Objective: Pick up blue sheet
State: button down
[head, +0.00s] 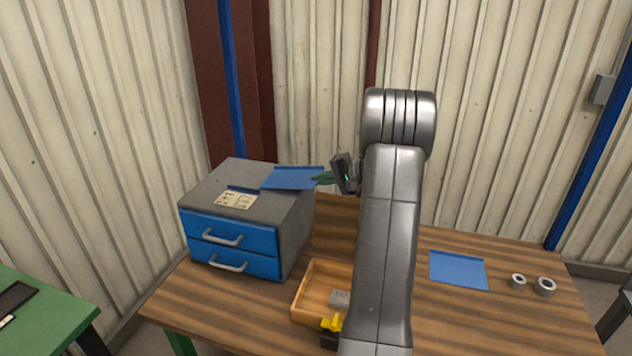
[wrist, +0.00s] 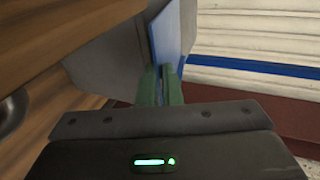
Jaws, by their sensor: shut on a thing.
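A blue sheet (head: 291,180) is at the top right of the grey drawer cabinet, reaching past its edge. My gripper (head: 320,178) is shut on its right edge, with the green fingers close together. In the wrist view the green fingers (wrist: 160,85) pinch the blue sheet (wrist: 167,38), which extends away from them. Whether the sheet still touches the cabinet top is not clear. A second blue sheet (head: 458,270) lies flat on the wooden table, right of my arm.
The grey cabinet (head: 215,185) has two blue drawers, both closed, and a printed paper (head: 236,200) on top. A wooden tray (head: 307,297) holds small items, beside a yellow and black object (head: 331,328). Two metal rings (head: 532,284) stand on the table (head: 480,320). A corrugated wall is behind.

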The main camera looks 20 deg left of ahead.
jog(key=v, duration=1.3)
jog(key=shift+d+f+p, duration=0.2)
jog(key=shift+f+p, duration=0.1)
jog(key=shift+f, duration=0.05)
